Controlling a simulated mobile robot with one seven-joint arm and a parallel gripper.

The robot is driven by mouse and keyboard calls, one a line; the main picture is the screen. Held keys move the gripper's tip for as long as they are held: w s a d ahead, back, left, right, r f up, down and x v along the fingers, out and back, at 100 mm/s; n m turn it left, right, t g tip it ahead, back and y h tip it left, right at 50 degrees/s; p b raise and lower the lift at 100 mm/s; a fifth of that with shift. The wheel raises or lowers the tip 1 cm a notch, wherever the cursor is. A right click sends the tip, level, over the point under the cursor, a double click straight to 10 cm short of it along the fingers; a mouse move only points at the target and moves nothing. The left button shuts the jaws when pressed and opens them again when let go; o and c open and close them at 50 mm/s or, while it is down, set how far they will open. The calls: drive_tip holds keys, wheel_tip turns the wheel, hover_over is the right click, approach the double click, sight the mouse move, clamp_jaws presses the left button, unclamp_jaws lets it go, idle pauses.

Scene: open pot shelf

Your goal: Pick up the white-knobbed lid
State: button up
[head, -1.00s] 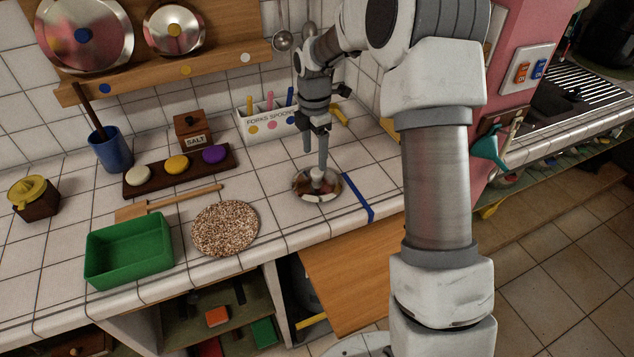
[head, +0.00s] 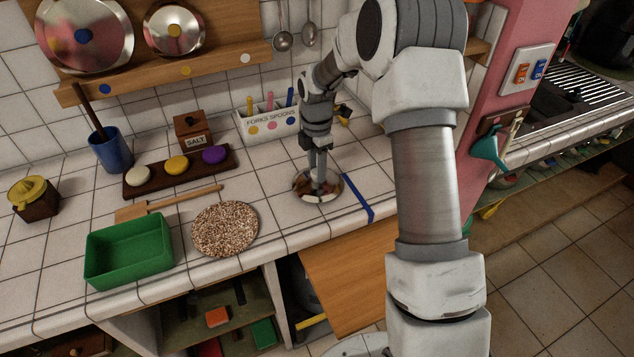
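The white-knobbed lid (head: 330,192) is a round shiny metal lid lying flat on the white tiled counter, left of a blue strip. My gripper (head: 318,180) points straight down over its middle. The fingertips reach down to the knob, which they now mostly hide. The fingers look close together, but whether they are closed on the knob is too small to tell. The lid still rests on the counter.
A blue-knobbed lid (head: 84,36) and a yellow-knobbed lid (head: 174,28) stand on the wooden wall shelf (head: 150,72). A speckled round mat (head: 225,228) and a green tray (head: 129,250) lie left. A forks-and-spoons holder (head: 268,122) stands behind.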

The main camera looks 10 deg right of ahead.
clamp_jaws()
idle(0.9)
